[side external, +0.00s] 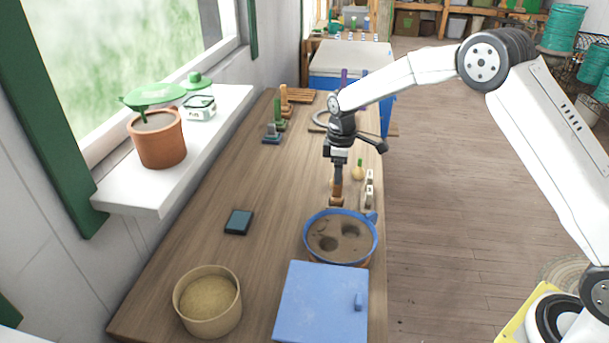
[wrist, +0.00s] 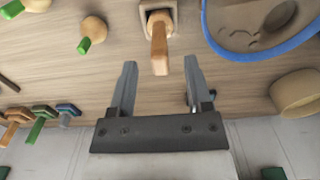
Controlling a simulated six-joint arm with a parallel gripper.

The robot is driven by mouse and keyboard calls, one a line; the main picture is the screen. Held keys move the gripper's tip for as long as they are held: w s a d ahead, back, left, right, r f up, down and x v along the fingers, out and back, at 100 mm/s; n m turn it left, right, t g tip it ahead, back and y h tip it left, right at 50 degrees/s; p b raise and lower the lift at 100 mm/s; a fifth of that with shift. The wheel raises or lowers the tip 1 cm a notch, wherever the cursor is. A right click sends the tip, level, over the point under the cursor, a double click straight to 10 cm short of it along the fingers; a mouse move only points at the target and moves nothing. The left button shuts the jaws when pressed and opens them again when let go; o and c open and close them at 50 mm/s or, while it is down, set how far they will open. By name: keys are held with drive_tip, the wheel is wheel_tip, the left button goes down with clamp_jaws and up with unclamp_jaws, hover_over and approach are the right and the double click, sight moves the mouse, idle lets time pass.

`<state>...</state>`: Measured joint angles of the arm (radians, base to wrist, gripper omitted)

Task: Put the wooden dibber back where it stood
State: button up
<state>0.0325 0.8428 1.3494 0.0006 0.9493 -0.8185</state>
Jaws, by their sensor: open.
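The wooden dibber (wrist: 159,45) stands upright in a small square wooden block (wrist: 147,14), seen in the wrist view. In the side view the block (side external: 336,202) is on the bench, directly below my gripper (side external: 338,183). My gripper (wrist: 160,66) is open, its two fingers apart on either side of the dibber's near end. Neither finger visibly touches the dibber. In the side view the fingers and dibber overlap, so how deep the dibber sits between them is hard to tell.
A blue-rimmed bucket of soil (side external: 322,254) with dark hollows stands close by the block. A blue lidded box (side external: 318,300), a tan round tub (side external: 207,318) and a dark small box (side external: 239,222) are nearer. A green-stemmed bulb-shaped thing (side external: 358,171) and coloured pieces (side external: 280,120) stand farther back.

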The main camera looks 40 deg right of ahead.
drive_tip(key=shift+r, duration=3.05)
drive_tip(key=shift+s, duration=0.1)
drive_tip(key=s+a+f+m+t, duration=0.1)
drive_tip(key=s+m, duration=0.3)
drive_tip(key=s, duration=0.9)
drive_tip(key=s+f+m+t, duration=0.1)
drive_tip(key=s+m, duration=0.4)
drive_tip(key=s, duration=0.8)
drive_tip(key=shift+s+a+f+t, duration=0.2)
drive_tip(key=shift+s+a+t, duration=0.1)
drive_tip(key=shift+s+a, duration=0.1)
